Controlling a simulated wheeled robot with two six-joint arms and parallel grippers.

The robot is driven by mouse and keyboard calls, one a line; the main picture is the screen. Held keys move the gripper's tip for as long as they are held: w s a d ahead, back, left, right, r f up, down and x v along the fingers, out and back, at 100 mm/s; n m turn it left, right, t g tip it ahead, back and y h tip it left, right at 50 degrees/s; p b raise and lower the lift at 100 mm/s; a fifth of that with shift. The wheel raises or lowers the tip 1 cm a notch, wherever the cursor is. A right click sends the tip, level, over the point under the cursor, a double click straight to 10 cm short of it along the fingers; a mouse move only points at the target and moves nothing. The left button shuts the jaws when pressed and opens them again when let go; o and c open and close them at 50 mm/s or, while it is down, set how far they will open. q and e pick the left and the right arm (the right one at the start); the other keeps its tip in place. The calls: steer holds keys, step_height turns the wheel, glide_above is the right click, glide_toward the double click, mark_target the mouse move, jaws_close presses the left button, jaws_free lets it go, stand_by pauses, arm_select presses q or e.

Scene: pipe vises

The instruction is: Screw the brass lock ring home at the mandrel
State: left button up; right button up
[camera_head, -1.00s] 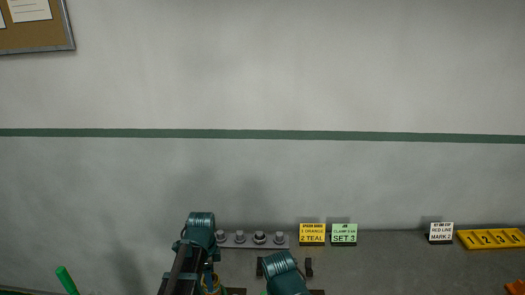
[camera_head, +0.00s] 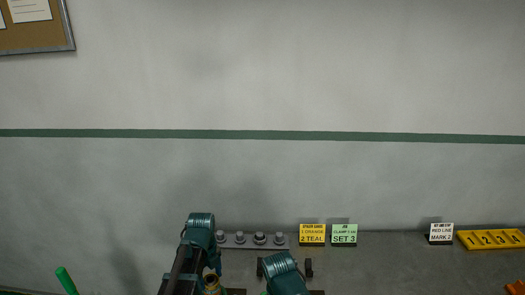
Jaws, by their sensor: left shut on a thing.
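The brass lock ring (camera_head: 212,286) shows at the bottom edge as a small brass-coloured round with an open, darker top. My left gripper (camera_head: 205,280) is at the ring and shut on it. Its fingers are mostly hidden behind the dark and teal arm parts and cut by the frame edge. I cannot make out the mandrel, so I cannot tell whether the ring touches it. A second teal ribbed body (camera_head: 284,277) stands to the right at the bottom edge. I see no fingers of my right gripper.
A grey rack with several round fittings (camera_head: 259,239) stands against the wall. A green rod (camera_head: 66,281) rises at lower left.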

arm_select(q)
steer(key=m, duration=0.4)
steer(key=o, duration=1.5)
steer(key=shift+c, duration=0.2)
steer(key=n, duration=1.4)
